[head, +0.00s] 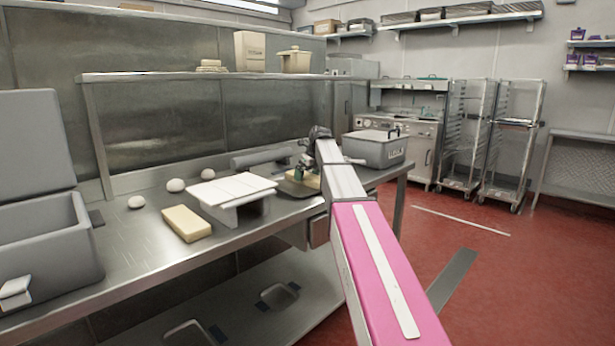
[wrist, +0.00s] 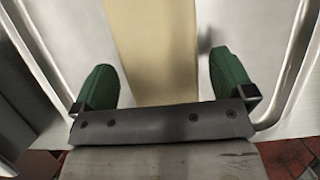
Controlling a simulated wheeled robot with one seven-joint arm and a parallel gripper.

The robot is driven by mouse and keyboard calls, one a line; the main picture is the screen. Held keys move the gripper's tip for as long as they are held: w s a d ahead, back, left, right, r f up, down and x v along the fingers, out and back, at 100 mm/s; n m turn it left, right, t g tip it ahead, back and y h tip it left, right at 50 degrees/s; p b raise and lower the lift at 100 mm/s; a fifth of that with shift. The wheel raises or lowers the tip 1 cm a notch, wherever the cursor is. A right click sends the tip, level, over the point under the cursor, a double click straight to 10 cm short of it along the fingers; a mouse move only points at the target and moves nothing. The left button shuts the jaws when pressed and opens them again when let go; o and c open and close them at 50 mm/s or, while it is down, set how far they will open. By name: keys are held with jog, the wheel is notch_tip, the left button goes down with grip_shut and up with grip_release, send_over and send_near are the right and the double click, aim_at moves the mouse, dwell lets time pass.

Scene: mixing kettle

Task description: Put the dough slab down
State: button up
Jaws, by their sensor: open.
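A pale yellow dough slab (wrist: 155,50) lies between the green fingers of my gripper (wrist: 163,85) in the wrist view, with a gap on each side. It rests on a shiny metal tray (wrist: 222,25) with raised rims. In the head view this slab (head: 312,181) is partly hidden by my gripper (head: 300,172) and arm, on the dark-edged tray (head: 290,191) near the bench's right end. My gripper is open and low over it. A second pale slab (head: 187,224) lies on the bench at the front left.
A white board on a stand (head: 232,189) stands between the two slabs. Several white balls (head: 136,202) and a grey roller (head: 262,157) lie behind. A grey bin (head: 45,245) fills the left end; a lidded grey box (head: 374,150) stands at the right end.

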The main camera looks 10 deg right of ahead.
jog(key=v, duration=1.1)
jog(key=shift+r, duration=0.3)
